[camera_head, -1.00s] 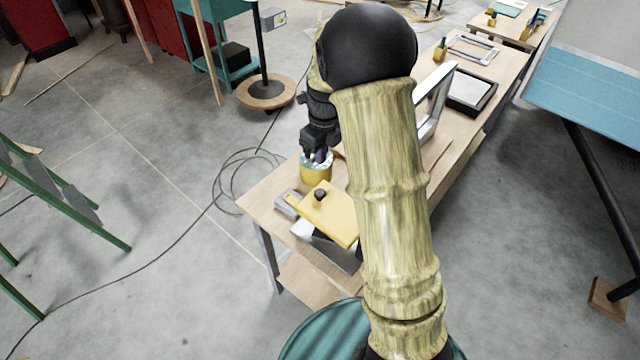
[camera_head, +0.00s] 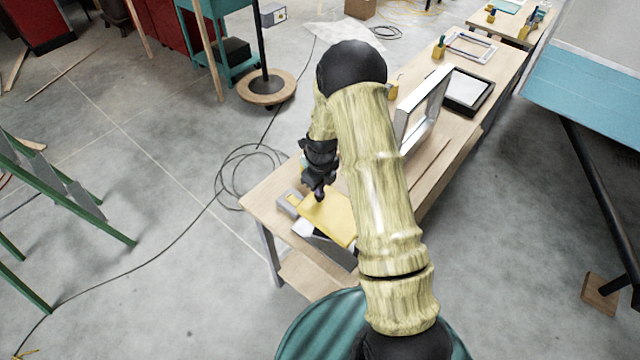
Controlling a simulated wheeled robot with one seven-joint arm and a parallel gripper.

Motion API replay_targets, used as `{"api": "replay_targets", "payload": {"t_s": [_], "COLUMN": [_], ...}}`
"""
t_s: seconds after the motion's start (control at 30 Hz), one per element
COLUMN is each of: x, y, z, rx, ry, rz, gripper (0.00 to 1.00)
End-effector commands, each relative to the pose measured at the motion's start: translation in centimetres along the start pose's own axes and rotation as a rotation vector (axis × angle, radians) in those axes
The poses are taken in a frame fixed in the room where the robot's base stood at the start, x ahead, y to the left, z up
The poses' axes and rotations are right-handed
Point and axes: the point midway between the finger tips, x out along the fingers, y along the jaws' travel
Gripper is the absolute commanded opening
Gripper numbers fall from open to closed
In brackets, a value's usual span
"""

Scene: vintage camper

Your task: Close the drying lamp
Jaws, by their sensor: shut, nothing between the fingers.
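A device with a flat yellow lid (camera_head: 331,219) stands at the near end of the wooden bench; I take it to be the drying lamp. The lid sits over a grey base (camera_head: 312,232), with a gap showing at its near edge. My gripper (camera_head: 319,196) is shut and points down at the lid's far left part, where the black knob is. It covers the knob, and I cannot tell whether it touches it. My arm hides the right side of the device.
The wooden bench (camera_head: 262,197) runs to the back right. An upright silver frame (camera_head: 424,108) and a dark-rimmed tray (camera_head: 468,90) stand farther along it. A black cable (camera_head: 232,172) lies coiled on the floor at left. A blue panel (camera_head: 580,95) is at right.

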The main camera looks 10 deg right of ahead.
Motion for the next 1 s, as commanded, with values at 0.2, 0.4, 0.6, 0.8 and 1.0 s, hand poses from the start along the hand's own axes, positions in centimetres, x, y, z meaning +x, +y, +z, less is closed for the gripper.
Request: {"api": "replay_targets", "payload": {"t_s": [0.2, 0.4, 0.6, 0.8, 1.0], "x": [0.1, 0.6, 2.2, 2.6, 2.8], "y": [0.0, 0.0, 0.0, 0.2, 0.3], "z": [0.0, 0.0, 0.3, 0.3, 0.3], "rx": [0.0, -0.001, 0.0, 0.0, -0.001], "ry": [0.0, 0.0, 0.001, 0.004, 0.005], "rz": [0.0, 0.0, 0.0, 0.005, 0.006], "gripper": [0.0, 0.0, 0.0, 0.0, 0.0]}}
